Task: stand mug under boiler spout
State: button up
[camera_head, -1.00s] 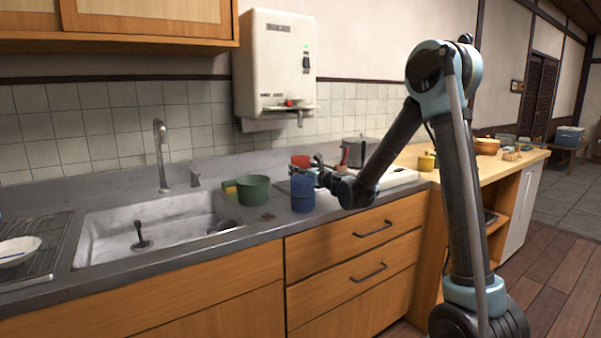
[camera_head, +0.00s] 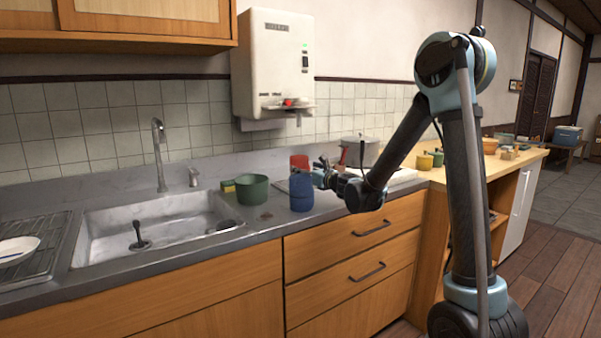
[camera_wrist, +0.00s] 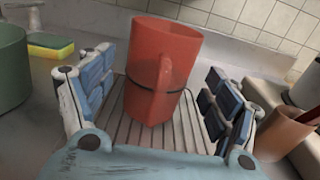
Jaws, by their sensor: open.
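The red mug (camera_head: 299,162) stands upright on the counter, behind a blue canister (camera_head: 301,193) in the head view. In the wrist view the red mug (camera_wrist: 160,70) shows between my open fingers, its handle towards the camera; I see no finger pressing on it. My gripper (camera_head: 322,172) is just right of the mug in the head view; the wrist view shows its two padded fingers (camera_wrist: 158,105) spread apart. The white boiler (camera_head: 274,65) hangs on the wall, its spout (camera_head: 299,119) above the mug in the picture. Exact alignment in depth cannot be told.
A green pot (camera_head: 252,190) and a yellow sponge (camera_wrist: 50,45) lie left of the mug by the sink (camera_head: 150,225). A grey pot (camera_head: 362,150) stands at the right. A brown cup (camera_wrist: 283,135) is close to my right finger.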

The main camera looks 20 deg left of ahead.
jog(key=v, duration=0.8)
jog(key=shift+s+d, duration=0.1)
jog(key=shift+s, duration=0.05)
jog(key=shift+d+r, duration=0.1)
jog(key=shift+d, duration=0.1)
jog(key=s+d+n+g, duration=0.1)
jog(key=d+n, duration=0.1)
jog(key=n, duration=0.1)
jog(key=s+d+n, duration=0.2)
jog(key=s+d+n+g, duration=0.1)
jog(key=s+d+n, duration=0.1)
jog(key=d+n, duration=0.1)
jog(key=shift+s+r+n+g+h, duration=0.1)
jog(key=shift+r+n+g+h, duration=0.2)
jog(key=shift+h, duration=0.1)
jog(key=s+d+f+n+g+h, duration=0.2)
jog(key=s+d+f+n+h, duration=0.2)
jog(key=s+d, duration=0.5)
jog(key=s+d+f+n+g+h, duration=0.2)
jog(key=s+d+f+n+h, duration=0.2)
jog(key=s+d+f+n, duration=0.3)
jog(key=s+d+f+n+g+h, duration=0.2)
jog(key=s+d+f+n+h, duration=0.3)
jog(key=s+d, duration=0.8)
jog(key=d+f+n, duration=0.1)
jog(key=d+f, duration=0.1)
jog(key=d, duration=0.4)
jog(key=shift+n+g, duration=0.3)
jog(key=shift+g, duration=0.1)
